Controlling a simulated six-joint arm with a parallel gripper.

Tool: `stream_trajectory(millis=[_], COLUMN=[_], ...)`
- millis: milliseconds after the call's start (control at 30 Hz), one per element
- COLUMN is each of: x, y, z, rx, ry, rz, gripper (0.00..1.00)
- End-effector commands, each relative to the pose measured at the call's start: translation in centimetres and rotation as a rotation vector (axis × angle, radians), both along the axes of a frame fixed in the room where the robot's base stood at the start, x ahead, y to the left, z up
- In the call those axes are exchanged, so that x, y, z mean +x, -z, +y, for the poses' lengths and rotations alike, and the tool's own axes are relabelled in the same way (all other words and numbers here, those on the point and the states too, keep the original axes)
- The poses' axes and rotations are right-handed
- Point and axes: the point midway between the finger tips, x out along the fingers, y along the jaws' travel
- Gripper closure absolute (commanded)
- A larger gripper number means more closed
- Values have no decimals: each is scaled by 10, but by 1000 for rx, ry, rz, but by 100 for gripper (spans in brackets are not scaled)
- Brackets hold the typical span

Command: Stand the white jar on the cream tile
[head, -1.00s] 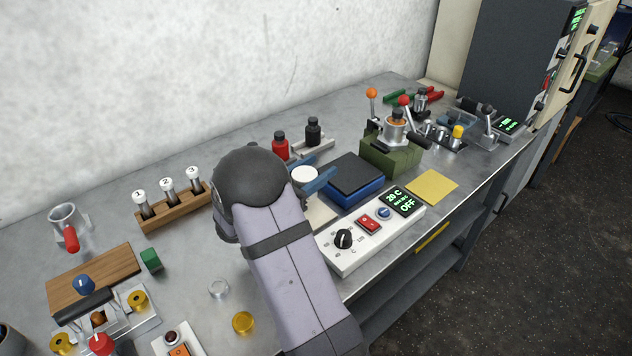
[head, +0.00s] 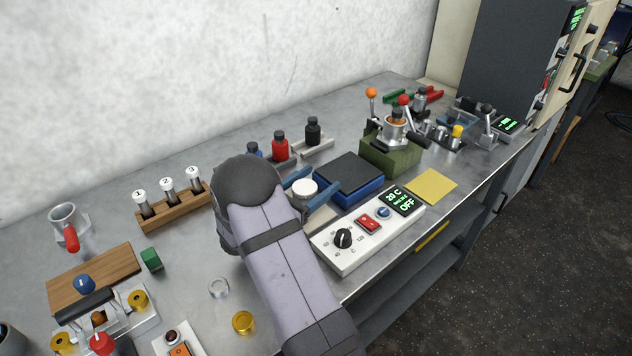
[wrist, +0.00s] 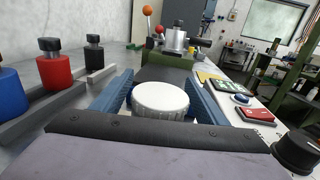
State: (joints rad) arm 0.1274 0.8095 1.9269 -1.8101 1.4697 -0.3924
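The white jar (head: 304,188) is between the two blue fingers of my gripper (head: 311,184), right of the rounded grey wrist. In the wrist view the jar's round white top (wrist: 160,96) fills the space between the fingers (wrist: 160,98), and both appear to touch its sides. The jar looks upright; its lower part is mostly hidden. The cream tile (head: 321,217) shows only in part, below and beside the jar, with the arm and jar covering the rest. I cannot tell whether the jar's base touches the tile.
A white control box (head: 352,245) with a black knob is close in front of the tile. A blue block with a dark top (head: 350,175) is just behind right. Red (head: 280,147) and black (head: 313,131) bottles stand in holders behind. A yellow sheet (head: 431,187) lies flat at right.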

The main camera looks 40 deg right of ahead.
Motion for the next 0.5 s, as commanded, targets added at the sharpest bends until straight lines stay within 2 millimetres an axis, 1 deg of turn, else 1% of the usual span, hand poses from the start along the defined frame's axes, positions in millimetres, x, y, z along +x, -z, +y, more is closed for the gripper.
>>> stream_trajectory(millis=[333, 500], x=[0, -1], y=[-4, -1], z=[0, 17], rx=[0, -1], ry=[0, -3], rz=[0, 0], gripper=[34, 34])
